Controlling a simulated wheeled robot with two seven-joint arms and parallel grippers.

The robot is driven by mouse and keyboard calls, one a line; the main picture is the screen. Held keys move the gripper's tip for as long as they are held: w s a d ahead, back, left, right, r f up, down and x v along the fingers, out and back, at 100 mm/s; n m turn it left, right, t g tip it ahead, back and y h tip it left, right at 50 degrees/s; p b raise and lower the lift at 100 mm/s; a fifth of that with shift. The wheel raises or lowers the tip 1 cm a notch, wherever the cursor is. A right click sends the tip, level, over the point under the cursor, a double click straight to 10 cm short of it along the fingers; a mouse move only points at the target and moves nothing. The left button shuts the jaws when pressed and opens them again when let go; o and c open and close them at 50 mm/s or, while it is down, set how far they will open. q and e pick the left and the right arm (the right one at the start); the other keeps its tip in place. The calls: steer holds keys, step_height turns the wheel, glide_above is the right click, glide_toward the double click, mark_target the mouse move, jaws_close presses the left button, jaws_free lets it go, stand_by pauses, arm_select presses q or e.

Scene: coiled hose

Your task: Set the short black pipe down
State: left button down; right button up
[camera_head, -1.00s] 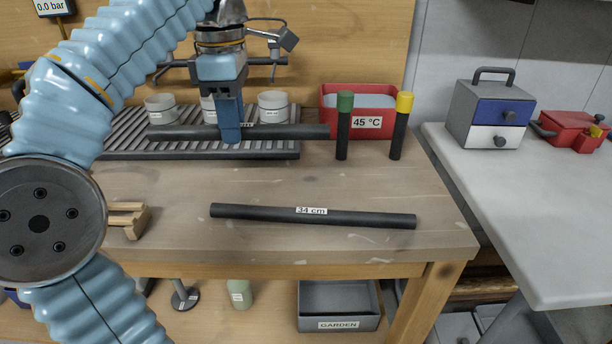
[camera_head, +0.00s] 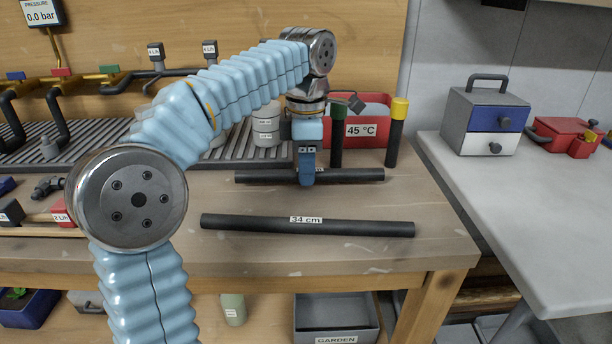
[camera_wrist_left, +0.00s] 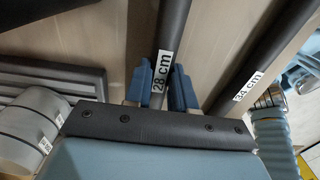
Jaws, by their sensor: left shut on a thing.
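The short black pipe (camera_head: 345,175) lies level across my left gripper (camera_head: 307,180), behind the longer pipe. Its label reads 28 cm in the left wrist view (camera_wrist_left: 173,40). My left gripper is shut on it near its middle, with one blue finger on each side (camera_wrist_left: 162,88). I cannot tell whether the pipe touches the bench top or hangs just above it. The longer black pipe (camera_head: 310,226), labelled 34 cm, lies on the bench in front and also shows in the left wrist view (camera_wrist_left: 262,60). My right gripper is not in view.
A slatted grey rack (camera_head: 240,160) with white cups (camera_head: 266,125) stands behind to the left. A red 45 °C bin (camera_head: 370,133) and two upright black tubes, green-capped (camera_head: 338,135) and yellow-capped (camera_head: 396,135), stand close behind the short pipe. Bare bench lies right of the pipes (camera_head: 430,205).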

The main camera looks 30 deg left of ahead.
arm_select(q)
steer(key=shift+s+f, duration=0.1)
steer(key=shift+f, duration=0.65)
steer(key=shift+f, duration=0.2)
steer(key=c, duration=0.9)
jaws_free()
steer(key=shift+c, duration=0.2)
steer(key=shift+r, duration=0.1)
step_height(320, 180, up, 12)
steer(key=p, duration=0.4)
steer(key=shift+r, duration=0.15)
